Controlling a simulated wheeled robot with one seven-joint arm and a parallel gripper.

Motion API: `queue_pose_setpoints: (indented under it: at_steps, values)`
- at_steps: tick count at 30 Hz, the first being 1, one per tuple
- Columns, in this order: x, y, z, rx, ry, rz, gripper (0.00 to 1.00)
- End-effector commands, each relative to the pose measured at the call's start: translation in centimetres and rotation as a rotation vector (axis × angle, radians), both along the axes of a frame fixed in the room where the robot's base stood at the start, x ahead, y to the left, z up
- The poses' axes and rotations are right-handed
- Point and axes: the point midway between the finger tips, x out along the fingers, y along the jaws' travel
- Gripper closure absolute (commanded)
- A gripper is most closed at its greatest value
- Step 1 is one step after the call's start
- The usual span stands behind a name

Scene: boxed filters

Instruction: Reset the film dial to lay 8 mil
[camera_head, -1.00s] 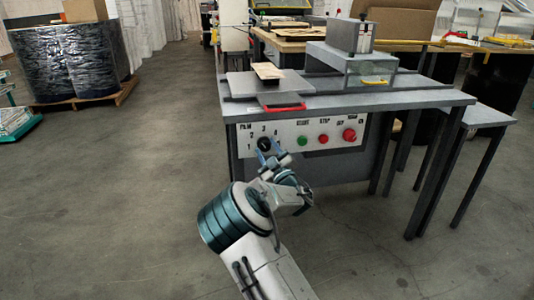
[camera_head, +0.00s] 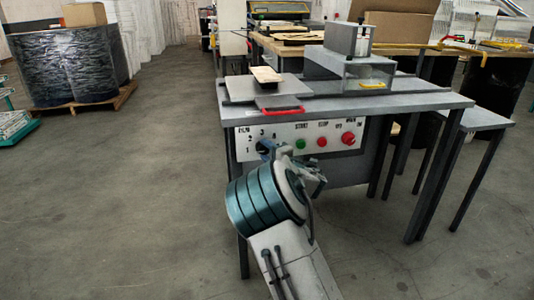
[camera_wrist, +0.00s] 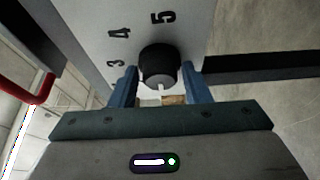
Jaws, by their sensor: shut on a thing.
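The film dial (camera_wrist: 158,62) is a round black knob with a white mark on its front face, in the middle of the wrist view. The mark points toward the bottom of that picture. Numerals 3, 4 and 5 show on the pale panel (camera_wrist: 185,30) beside it. My gripper (camera_wrist: 160,74) has its two blue fingers on opposite sides of the knob, shut on it.
Right of the dial are a green button (camera_head: 300,144), a red button (camera_head: 322,142) and a larger red knob (camera_head: 348,138). A red handle (camera_head: 283,111) juts from the machine table (camera_head: 420,101) above the panel.

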Motion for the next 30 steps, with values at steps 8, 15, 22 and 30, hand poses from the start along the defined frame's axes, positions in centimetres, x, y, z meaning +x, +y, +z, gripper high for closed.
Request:
queue_pose_setpoints:
  at_steps: [8,15,22,30]
  values:
    - [-0.01,0.07,0.20,-0.137,-0.040,0.001,0.80]
    - [-0.01,0.11,0.17,-0.188,-0.054,0.001,0.80]
    - [0.00,0.10,0.17,-0.199,-0.057,0.001,0.80]
    - [0.00,0.10,0.18,-0.197,-0.058,0.001,0.44]
